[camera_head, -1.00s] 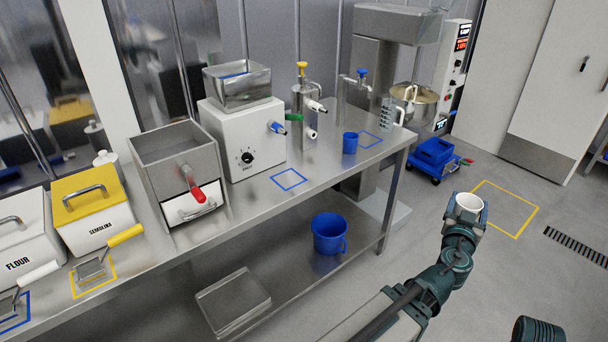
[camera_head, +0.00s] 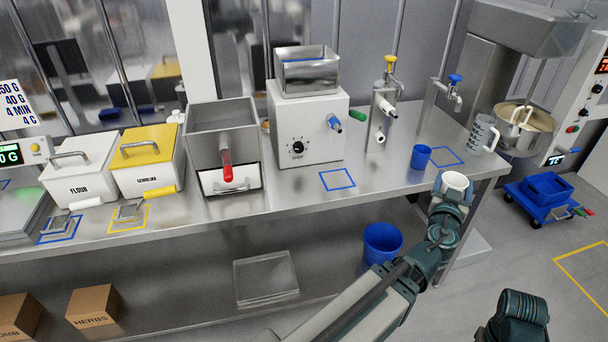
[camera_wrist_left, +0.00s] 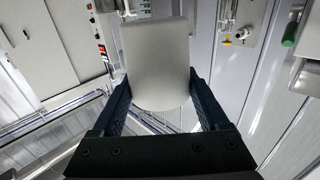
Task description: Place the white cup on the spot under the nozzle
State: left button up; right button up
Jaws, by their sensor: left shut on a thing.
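The white cup (camera_head: 456,181) is upright, held by my left gripper (camera_head: 451,193) in front of the right part of the steel table. In the left wrist view the cup (camera_wrist_left: 158,65) fills the space between the two dark fingers, which are shut on it. Another metal dispenser with a yellow knob (camera_head: 384,110) stands to the right.
A blue cup (camera_head: 420,157) stands beside another blue outline (camera_head: 446,156), near a clear jug (camera_head: 482,134) and a blue-knobbed tap (camera_head: 455,92).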

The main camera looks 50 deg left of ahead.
aim_at(336, 179)
jog(key=i+l+u, duration=0.25)
jog(key=u, duration=0.25)
jog(key=i+l+u, duration=0.2)
jog(key=l+u, duration=0.3)
jog(key=i+l+u, duration=0.15)
jog(key=l+u, duration=0.3)
jog(key=j, duration=0.1)
